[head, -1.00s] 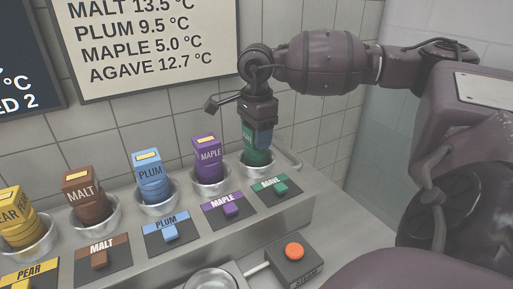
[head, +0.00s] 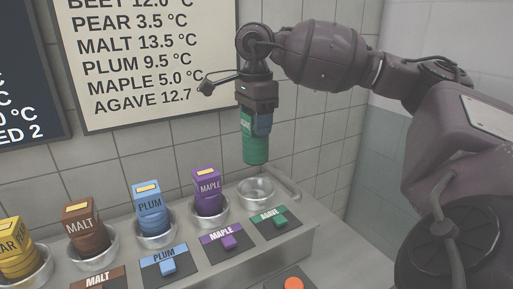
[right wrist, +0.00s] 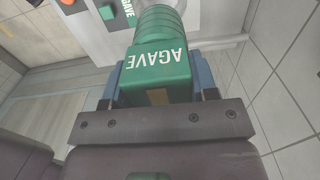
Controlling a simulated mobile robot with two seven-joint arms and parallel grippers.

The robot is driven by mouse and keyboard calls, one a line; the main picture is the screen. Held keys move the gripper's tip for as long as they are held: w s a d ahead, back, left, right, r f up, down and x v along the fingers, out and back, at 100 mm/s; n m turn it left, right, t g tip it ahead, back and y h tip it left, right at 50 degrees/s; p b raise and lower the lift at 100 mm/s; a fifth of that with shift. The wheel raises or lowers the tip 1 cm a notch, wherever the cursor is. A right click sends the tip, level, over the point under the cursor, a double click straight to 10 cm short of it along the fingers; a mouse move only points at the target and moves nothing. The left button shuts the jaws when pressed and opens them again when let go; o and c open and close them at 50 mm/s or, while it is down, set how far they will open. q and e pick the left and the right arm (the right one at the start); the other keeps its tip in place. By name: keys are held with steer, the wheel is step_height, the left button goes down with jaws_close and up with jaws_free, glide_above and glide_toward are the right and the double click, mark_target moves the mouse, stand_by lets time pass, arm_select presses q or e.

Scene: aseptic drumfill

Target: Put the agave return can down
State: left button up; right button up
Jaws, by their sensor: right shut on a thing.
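The green agave can (head: 255,145) hangs upright from my right gripper (head: 256,118), clear above its metal cup (head: 257,192) at the right end of the row. The cup is empty. In the right wrist view the can (right wrist: 158,72) shows its AGAVE lettering, with the blue fingers on both sides of it. The agave label plate with a green block (head: 277,222) lies in front of the cup. My left gripper is not in the head view.
The maple can (head: 208,185), plum can (head: 149,200), malt can (head: 82,222) and a yellow pear can (head: 14,240) stand in their own cups to the left. A tiled wall with a temperature board (head: 150,60) is close behind. An orange button (head: 293,284) shows at the bottom.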

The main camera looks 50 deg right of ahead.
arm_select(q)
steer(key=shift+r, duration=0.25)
arm_select(e)
step_height(320, 180, up, 9)
steer(key=shift+f, duration=0.1)
